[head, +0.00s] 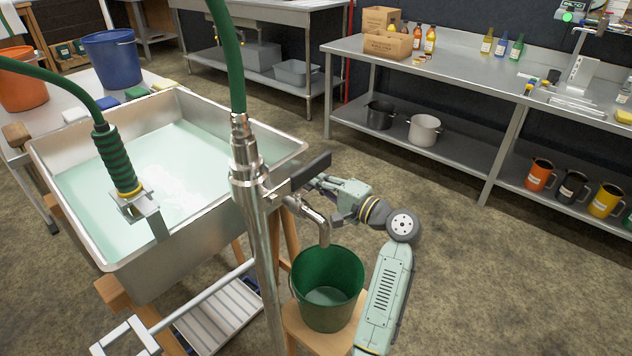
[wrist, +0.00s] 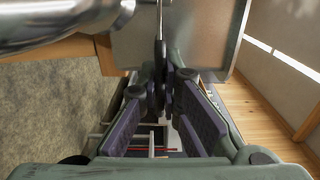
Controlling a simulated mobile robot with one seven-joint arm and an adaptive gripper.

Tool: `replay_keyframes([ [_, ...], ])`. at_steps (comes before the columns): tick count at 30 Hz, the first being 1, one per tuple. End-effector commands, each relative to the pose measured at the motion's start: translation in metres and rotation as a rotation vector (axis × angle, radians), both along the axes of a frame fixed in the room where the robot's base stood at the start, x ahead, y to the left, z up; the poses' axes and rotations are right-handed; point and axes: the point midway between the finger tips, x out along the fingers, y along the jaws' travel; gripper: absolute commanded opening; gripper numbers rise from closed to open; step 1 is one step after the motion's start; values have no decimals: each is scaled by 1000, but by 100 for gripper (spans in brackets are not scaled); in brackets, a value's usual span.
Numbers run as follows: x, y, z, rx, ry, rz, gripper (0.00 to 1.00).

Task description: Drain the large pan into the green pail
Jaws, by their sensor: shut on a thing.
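The large pan (head: 45,160) is a wide metal basin holding pale green liquid, with white foam near its middle. A metal spout (head: 323,228) comes from its right side and points down over the green pail (head: 328,318). Pale liquid shows in the bottom of the pail; I cannot make out a stream. My gripper (head: 318,184) is at the pan's side by the spout, shut on a thin dark piece that seems to be the valve lever (wrist: 159,50). The wrist view shows it edge-on between my fingers (wrist: 167,88). The head view largely hides the grip.
The pail stands on a wooden stool (head: 300,335). A metal post with a green hose (head: 228,50) rises close left of my gripper. Another green hose (head: 117,160) reaches the pan. A bench (head: 470,75) stands behind. Floor right of my arm is clear.

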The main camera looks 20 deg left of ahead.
Motion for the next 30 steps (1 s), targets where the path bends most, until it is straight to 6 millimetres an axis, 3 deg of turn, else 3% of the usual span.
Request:
replay_keyframes([
  [13, -8, -14, 0, -3, 4, -248, 0],
  [25, -8, -16, -1, -1, 0, -279, 0],
  [26, -8, -16, -1, -1, 0, -279, 7],
  [30, -8, -16, -1, -1, 0, -279, 17],
])
